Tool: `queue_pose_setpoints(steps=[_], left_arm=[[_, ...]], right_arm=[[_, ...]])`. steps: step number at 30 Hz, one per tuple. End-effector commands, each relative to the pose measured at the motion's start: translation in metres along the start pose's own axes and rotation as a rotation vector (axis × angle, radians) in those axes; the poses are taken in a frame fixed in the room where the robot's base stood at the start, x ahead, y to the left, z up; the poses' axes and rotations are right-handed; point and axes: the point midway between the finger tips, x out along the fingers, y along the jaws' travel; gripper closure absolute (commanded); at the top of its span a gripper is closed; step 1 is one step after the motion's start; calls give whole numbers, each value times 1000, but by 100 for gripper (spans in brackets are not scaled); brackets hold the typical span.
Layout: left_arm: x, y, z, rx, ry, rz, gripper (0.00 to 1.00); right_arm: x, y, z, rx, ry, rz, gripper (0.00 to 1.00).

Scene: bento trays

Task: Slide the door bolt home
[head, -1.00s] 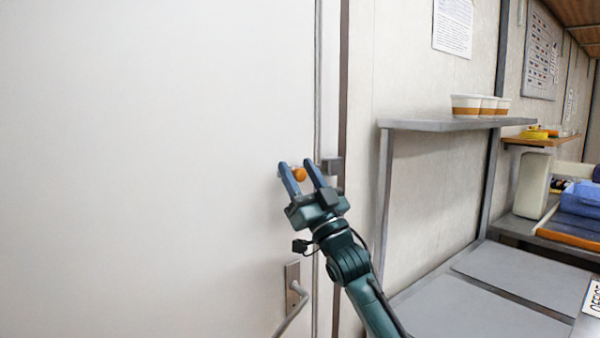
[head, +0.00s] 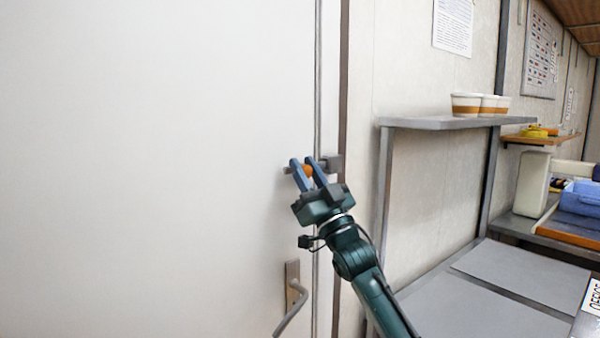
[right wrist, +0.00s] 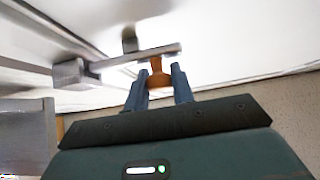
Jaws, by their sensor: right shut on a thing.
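The door bolt (right wrist: 130,59) is a grey bar on the white door (head: 150,170), with an orange knob (head: 308,171). My right gripper (head: 308,163) is shut on the knob, which also shows between the fingers in the right wrist view (right wrist: 156,66). A grey keeper block (head: 334,163) sits on the frame just right of the knob; in the right wrist view the keeper (right wrist: 70,73) is at the left, and the bar's end reaches it. How deep the bar sits in it I cannot tell. My left gripper is not in view.
A door handle (head: 296,298) is below the bolt. A counter (head: 480,310) lies below. The door face left of the gripper is clear.

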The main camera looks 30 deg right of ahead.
Motion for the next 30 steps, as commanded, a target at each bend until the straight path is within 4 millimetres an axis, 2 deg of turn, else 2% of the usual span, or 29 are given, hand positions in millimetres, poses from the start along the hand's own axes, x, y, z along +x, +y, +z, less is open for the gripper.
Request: queue_pose_setpoints(steps=[1,4,13,14,21,30], left_arm=[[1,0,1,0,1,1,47],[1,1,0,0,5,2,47],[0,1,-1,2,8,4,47],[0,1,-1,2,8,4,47],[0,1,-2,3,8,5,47],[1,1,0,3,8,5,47]], right_arm=[[0,11,1,-7,-2,1,100],[0,22,0,-4,-1,2,100],[0,25,-1,-1,0,3,100],[0,25,-1,-1,0,3,75],[0,25,-1,-1,0,2,55],[-4,25,0,-1,0,3,55]])
